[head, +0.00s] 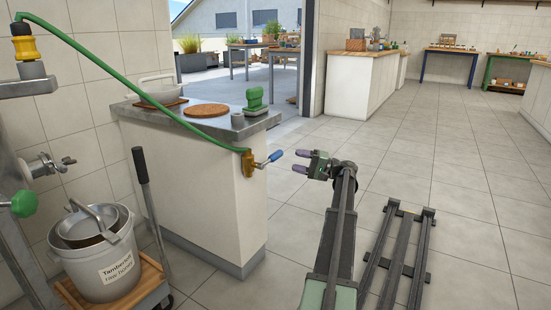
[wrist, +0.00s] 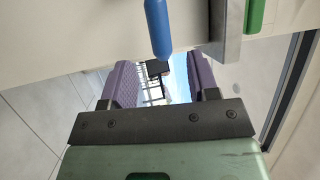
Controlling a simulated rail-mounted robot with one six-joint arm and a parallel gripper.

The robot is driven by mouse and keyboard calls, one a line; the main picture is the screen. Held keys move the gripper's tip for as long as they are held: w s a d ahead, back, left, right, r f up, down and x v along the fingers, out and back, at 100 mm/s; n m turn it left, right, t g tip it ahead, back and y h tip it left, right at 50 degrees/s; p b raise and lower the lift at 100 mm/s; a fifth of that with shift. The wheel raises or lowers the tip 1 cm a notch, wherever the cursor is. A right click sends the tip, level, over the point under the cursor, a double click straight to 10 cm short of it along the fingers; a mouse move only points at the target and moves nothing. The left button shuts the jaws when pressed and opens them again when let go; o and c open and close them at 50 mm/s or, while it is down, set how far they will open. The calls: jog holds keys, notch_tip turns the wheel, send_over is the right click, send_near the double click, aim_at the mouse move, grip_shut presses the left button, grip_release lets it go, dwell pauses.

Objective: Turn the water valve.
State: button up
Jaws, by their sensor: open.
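The water valve (head: 248,161) is a brass fitting on the right end of the counter, with a green hose running into it. Its blue lever (head: 271,158) sticks out to the right toward my gripper. My gripper (head: 302,161) is open and empty, a short way to the right of the lever tip, with its purple-padded fingers pointing at it. In the wrist view the blue lever (wrist: 158,28) hangs from the top edge, its tip in line with the gap between the fingers (wrist: 159,64). The brass body cannot be made out there.
A bucket (head: 103,260) stands at left. Open tiled floor lies right.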

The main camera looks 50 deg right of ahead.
aim_at(275, 155)
jog(key=p+x, duration=0.1)
jog(key=x, duration=0.8)
grip_shut()
